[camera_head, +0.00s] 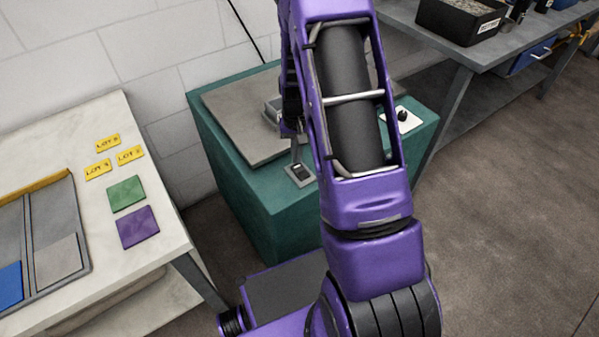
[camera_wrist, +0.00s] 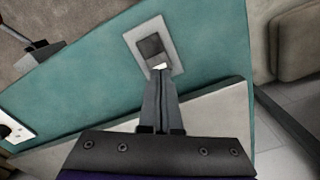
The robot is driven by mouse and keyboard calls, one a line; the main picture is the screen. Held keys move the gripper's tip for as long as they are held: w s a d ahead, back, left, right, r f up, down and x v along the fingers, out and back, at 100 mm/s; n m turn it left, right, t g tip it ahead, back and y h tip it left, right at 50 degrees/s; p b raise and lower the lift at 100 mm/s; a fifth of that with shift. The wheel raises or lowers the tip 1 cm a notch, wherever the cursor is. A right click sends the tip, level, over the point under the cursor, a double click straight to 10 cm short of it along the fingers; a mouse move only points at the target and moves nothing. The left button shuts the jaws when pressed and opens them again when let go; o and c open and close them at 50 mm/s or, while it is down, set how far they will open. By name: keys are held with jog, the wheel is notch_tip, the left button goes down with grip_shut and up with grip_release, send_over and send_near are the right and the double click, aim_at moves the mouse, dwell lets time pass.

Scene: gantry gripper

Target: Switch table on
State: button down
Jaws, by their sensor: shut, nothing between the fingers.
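The table is a teal box (camera_head: 235,205) with a flat grey plate (camera_head: 240,120) on top. A small switch with a dark rocker in a light grey frame (camera_head: 299,174) sits on its near edge. The switch (camera_wrist: 150,45) is large in the wrist view, with a pale patch at the rocker's lower end. My gripper (camera_wrist: 160,76) is shut and empty, with its fingertips over the lower end of the rocker. I cannot tell whether they touch it. In the head view my gripper (camera_head: 297,158) is just above the switch, and my arm hides part of the table.
A black knob on a white plate (camera_head: 405,118) is at the table's right. A white bench (camera_head: 95,205) with coloured squares and yellow lot labels stands at left. A grey workbench (camera_head: 480,45) with a black bin stands at back right. Floor at right is clear.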

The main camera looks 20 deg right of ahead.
jog(key=shift+f+b, duration=0.8)
jog(key=shift+f, duration=0.25)
dwell(0.4)
jog(key=shift+r+p, duration=2.3)
jog(key=shift+r, duration=1.3)
